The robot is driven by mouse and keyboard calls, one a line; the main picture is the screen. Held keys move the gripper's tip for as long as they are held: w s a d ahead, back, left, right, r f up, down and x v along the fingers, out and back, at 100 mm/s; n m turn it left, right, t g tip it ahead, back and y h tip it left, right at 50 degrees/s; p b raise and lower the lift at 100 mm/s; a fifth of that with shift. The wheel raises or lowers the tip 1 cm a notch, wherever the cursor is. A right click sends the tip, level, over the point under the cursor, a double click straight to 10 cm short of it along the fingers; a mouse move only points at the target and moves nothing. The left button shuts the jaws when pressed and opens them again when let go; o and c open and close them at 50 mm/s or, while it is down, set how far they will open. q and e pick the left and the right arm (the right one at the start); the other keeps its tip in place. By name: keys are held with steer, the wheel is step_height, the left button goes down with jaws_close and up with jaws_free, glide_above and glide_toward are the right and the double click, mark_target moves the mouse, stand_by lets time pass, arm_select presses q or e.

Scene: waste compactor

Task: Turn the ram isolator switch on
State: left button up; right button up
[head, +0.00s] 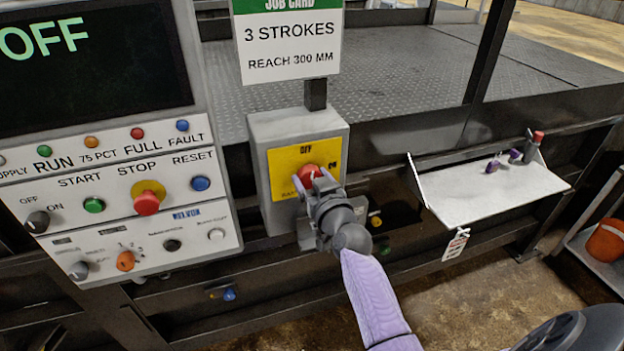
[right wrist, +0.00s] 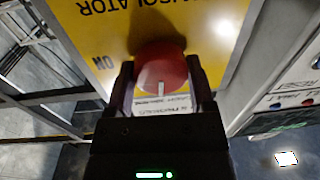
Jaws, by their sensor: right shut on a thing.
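The ram isolator switch is a red rotary knob (head: 309,174) on a yellow plate (head: 284,165) on a grey box (head: 257,130). The plate reads OFF at the top and has ON lettering at the right, partly hidden. My right gripper (head: 318,184) is at the knob, its fingers shut on both sides of it. In the right wrist view the red knob (right wrist: 161,68) sits between the two fingertips (right wrist: 163,85), with a white mark on its face. That view shows the plate upside down, with ON at the left. My left gripper is not in view.
The control panel (head: 120,185) with several buttons and a dark screen (head: 90,75) reading OFF stands left of the box. A job card sign (head: 290,45) rises above the box. A grey shelf (head: 490,190) with small items is at the right.

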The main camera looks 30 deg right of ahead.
steer(key=m, duration=0.4)
steer(key=shift+m, duration=0.3)
steer(key=m, duration=0.3)
steer(key=shift+m, duration=0.4)
steer(key=m, duration=0.4)
steer(key=shift+f+m+h, duration=0.1)
steer(key=shift+m+h, duration=0.2)
steer(key=shift+m, duration=2)
steer(key=shift+m+h, duration=0.3)
steer(key=o, duration=1.2)
